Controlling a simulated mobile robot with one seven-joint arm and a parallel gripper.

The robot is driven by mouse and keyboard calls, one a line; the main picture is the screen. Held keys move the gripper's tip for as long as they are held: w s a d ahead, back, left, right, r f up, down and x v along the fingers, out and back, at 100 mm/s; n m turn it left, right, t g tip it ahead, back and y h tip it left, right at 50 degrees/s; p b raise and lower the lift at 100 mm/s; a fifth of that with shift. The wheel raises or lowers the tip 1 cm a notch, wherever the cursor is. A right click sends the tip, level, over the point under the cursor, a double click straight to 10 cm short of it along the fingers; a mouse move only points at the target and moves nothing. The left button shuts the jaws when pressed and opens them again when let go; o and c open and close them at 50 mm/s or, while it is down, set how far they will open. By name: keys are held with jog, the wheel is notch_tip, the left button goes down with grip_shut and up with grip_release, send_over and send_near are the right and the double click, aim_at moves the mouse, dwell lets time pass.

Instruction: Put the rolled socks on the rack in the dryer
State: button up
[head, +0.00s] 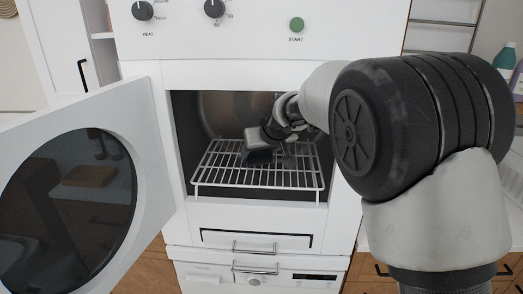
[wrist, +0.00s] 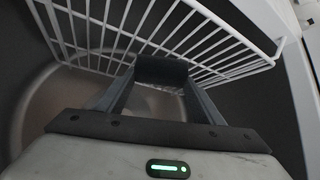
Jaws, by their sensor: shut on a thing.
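The dryer (head: 346,150) stands open in the head view. Its white wire rack (head: 258,187) sits inside the drum opening, and it also shows in the wrist view (wrist: 226,71). My gripper (head: 268,150) is inside the dryer, over the rear middle of the rack. It is shut on the dark rolled socks (wrist: 160,68), which lie across between the fingertips in the wrist view. In the head view the dark socks (head: 257,157) are close to the rack wires; I cannot tell whether they touch. My arm and fingers partly hide them.
The dryer door (head: 157,165) with its round dark window is swung wide to the left. The opening's side walls are close around my arm. Bare rack shows left and in front of my gripper. Bottles (head: 506,60) stand far right.

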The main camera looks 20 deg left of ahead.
jog(key=shift+d+f, duration=0.1)
jog(key=shift+f, duration=0.1)
jog(key=shift+f, duration=0.15)
jog(key=o, duration=1.1)
jog(key=shift+c, duration=0.2)
